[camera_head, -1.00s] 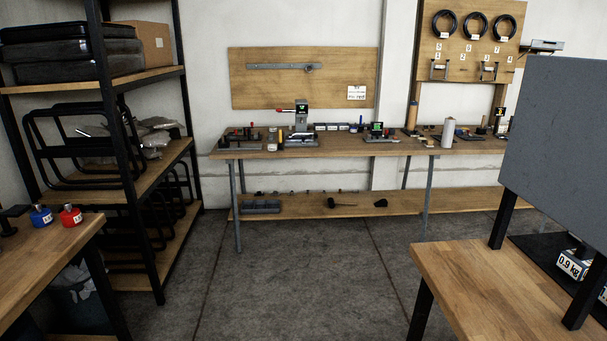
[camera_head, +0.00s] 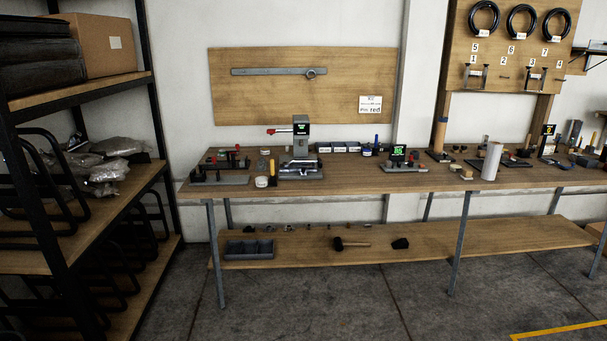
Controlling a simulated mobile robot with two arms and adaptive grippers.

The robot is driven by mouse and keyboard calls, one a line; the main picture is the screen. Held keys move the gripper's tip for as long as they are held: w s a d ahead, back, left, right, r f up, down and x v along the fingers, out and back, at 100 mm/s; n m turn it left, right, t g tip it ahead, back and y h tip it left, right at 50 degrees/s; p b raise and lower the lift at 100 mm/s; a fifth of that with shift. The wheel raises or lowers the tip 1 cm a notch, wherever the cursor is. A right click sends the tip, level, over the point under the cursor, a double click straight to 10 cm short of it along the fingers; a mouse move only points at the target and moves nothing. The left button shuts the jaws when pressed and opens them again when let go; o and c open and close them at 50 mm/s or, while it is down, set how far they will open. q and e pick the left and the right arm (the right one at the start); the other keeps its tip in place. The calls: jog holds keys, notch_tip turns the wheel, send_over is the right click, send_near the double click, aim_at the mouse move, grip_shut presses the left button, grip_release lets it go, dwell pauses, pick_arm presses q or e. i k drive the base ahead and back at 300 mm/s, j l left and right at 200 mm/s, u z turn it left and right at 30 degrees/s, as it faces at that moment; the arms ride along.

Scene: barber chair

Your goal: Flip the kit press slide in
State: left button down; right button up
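A grey press with a red-tipped lever and a small green display (camera_head: 301,130) stands on the long wooden workbench (camera_head: 350,184), left of its middle. Its low base (camera_head: 302,173) holds metal parts too small to make out, and I cannot tell which part is the slide or how it sits. Neither of my grippers shows in the head view. The bench is still some distance in front of me.
A black shelf rack (camera_head: 125,207) with a cardboard box (camera_head: 98,45) stands at the left. A lower shelf (camera_head: 440,240) under the bench bears a mallet (camera_head: 352,243) and a grey bin (camera_head: 249,249). The concrete floor (camera_head: 350,300) ahead is clear.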

aim_at(302, 168)
jog(key=i, duration=0.9)
jog(key=i+u, duration=0.1)
jog(key=i, duration=0.8)
jog(key=i+l, duration=0.15)
jog(key=i, duration=0.75)
